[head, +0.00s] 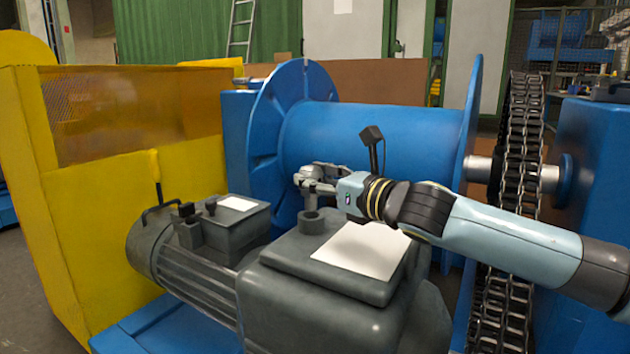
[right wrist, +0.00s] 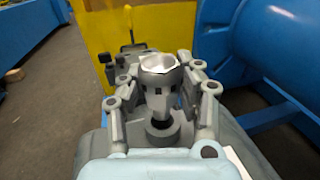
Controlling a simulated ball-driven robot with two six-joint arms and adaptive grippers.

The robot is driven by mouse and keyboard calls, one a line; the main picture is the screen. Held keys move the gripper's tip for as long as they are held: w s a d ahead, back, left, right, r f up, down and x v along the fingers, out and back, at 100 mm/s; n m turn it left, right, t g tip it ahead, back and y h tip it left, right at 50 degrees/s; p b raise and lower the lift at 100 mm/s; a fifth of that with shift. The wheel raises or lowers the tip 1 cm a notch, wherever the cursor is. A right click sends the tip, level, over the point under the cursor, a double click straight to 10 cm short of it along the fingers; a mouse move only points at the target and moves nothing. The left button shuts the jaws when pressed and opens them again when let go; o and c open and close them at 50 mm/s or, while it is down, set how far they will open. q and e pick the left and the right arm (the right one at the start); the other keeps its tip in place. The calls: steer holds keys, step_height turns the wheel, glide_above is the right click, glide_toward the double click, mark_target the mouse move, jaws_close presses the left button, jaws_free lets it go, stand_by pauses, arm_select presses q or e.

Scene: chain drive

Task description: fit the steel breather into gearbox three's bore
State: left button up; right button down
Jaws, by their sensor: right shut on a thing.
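The steel breather (right wrist: 160,82) has a bright hexagonal cup top and a grey body. My right gripper (head: 308,180) is shut on it, with one finger on each side in the right wrist view. The breather looks about upright, over the round collar (head: 311,222) on the dark grey gearbox (head: 330,285). In the right wrist view the collar shows as a dark ring (right wrist: 162,133) directly below the breather. The bore's opening is hidden, and I cannot tell whether the breather's lower end touches or enters it. My left gripper is not in view.
A white plate (head: 362,250) lies on the gearbox lid beside the collar. A motor with a terminal box (head: 228,222) stands to the left, before a yellow guard (head: 110,220). A blue drum (head: 375,135) is close behind my gripper. A chain (head: 515,160) hangs at right.

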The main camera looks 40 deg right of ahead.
mark_target(316, 199)
steer(key=shift+f+b, duration=0.85)
steer(key=shift+f, duration=1.2)
steer(key=c, duration=0.8)
jaws_free()
steer(key=shift+r, duration=0.1)
step_height(316, 199, up, 10)
steer(key=shift+f, duration=0.1)
